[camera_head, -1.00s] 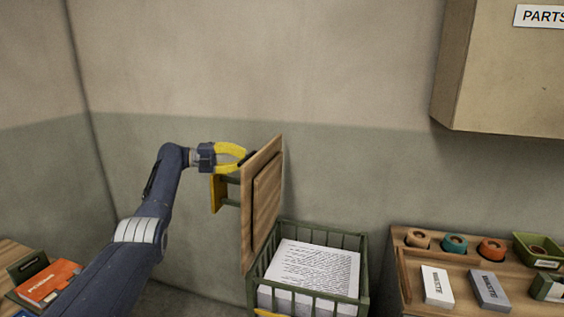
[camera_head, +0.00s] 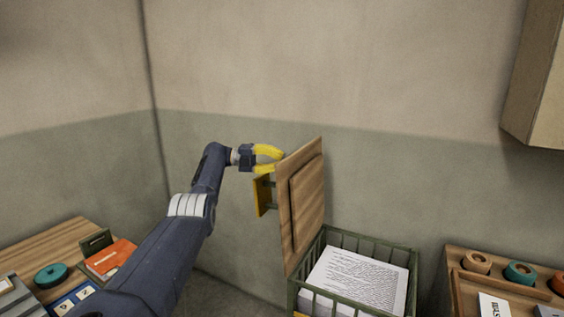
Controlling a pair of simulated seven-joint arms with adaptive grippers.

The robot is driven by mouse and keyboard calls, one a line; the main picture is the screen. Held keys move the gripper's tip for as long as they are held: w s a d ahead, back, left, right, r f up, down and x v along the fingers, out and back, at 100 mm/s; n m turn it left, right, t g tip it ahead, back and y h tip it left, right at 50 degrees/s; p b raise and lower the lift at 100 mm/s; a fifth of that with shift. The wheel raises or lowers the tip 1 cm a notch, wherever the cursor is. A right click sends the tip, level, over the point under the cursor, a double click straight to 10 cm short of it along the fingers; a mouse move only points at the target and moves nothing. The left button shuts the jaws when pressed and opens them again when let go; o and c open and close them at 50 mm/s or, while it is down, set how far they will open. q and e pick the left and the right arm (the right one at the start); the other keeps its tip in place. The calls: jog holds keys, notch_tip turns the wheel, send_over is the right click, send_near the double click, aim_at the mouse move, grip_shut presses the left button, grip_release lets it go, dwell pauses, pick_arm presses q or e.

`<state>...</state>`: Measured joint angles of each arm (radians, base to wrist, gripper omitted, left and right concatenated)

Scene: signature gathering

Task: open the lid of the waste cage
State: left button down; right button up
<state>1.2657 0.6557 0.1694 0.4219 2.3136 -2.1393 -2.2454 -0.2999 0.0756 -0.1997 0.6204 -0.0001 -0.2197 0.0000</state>
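The waste cage (camera_head: 413,285) is a green barred bin at the lower middle, holding a stack of printed paper. Its wooden lid (camera_head: 308,200) stands nearly upright at the cage's left side, so the cage's top is open. A yellow handle (camera_head: 263,195) sticks out on the lid's left face. My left gripper (camera_head: 277,159) is by the lid's upper left edge, above the handle. Its yellow fingers are apart, with nothing seen between them. The lid edge partly hides the fingertips, and I cannot tell whether they touch the lid. My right gripper is not in view.
A wooden tray unit (camera_head: 462,262) with rolls stands right of the cage. A wall cabinet (camera_head: 535,85) hangs upper right. The wall is close behind.

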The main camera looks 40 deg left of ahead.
pick_arm(q)
jog(key=shift+f, duration=0.15)
jog(key=c, duration=1.5)
grip_release()
jog(key=shift+o, duration=0.2)
